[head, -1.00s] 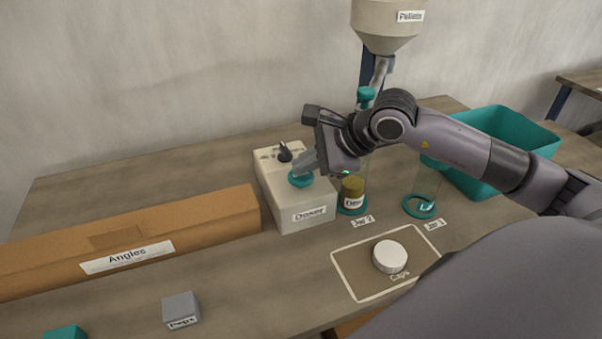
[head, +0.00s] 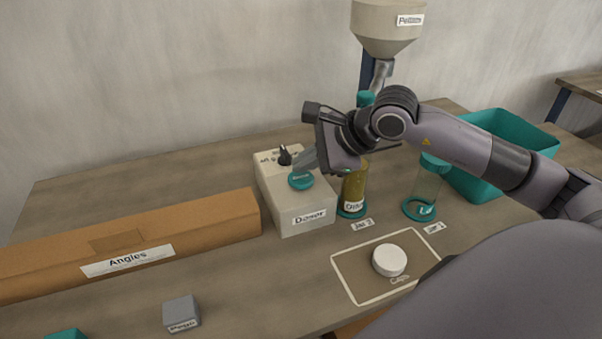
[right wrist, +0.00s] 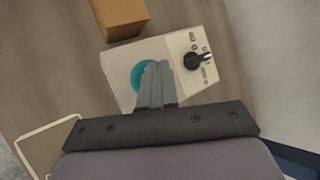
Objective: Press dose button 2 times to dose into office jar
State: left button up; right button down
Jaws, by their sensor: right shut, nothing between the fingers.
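The white box labelled Doser (head: 310,215) carries a round teal button (head: 301,181) and a black knob (head: 285,155). My right gripper (head: 298,170) is shut and empty, its fingertips over the button. In the right wrist view the shut fingers (right wrist: 155,70) cover the right part of the teal button (right wrist: 141,76); whether they touch it I cannot tell. A jar (head: 354,188) with yellow-brown contents stands under the dispenser on a teal ring; its label is only partly readable. Another jar (head: 427,185), clear, stands to its right on its own teal ring. My left gripper is not in view.
A hopper labelled Pellets (head: 388,25) is above the jars. A long brown Angles box (head: 200,222) lies left of the doser. A white cap (head: 390,260) rests on the Caps mat (head: 350,277). A teal bin (head: 510,125) is at back right, a grey block (head: 181,308) in front.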

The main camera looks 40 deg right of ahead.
aim_at(305, 178)
jog(key=shift+r, duration=0.3)
jog(key=shift+r+p, duration=1.5)
jog(key=shift+r, duration=0.95)
jog(key=shift+f, duration=0.1)
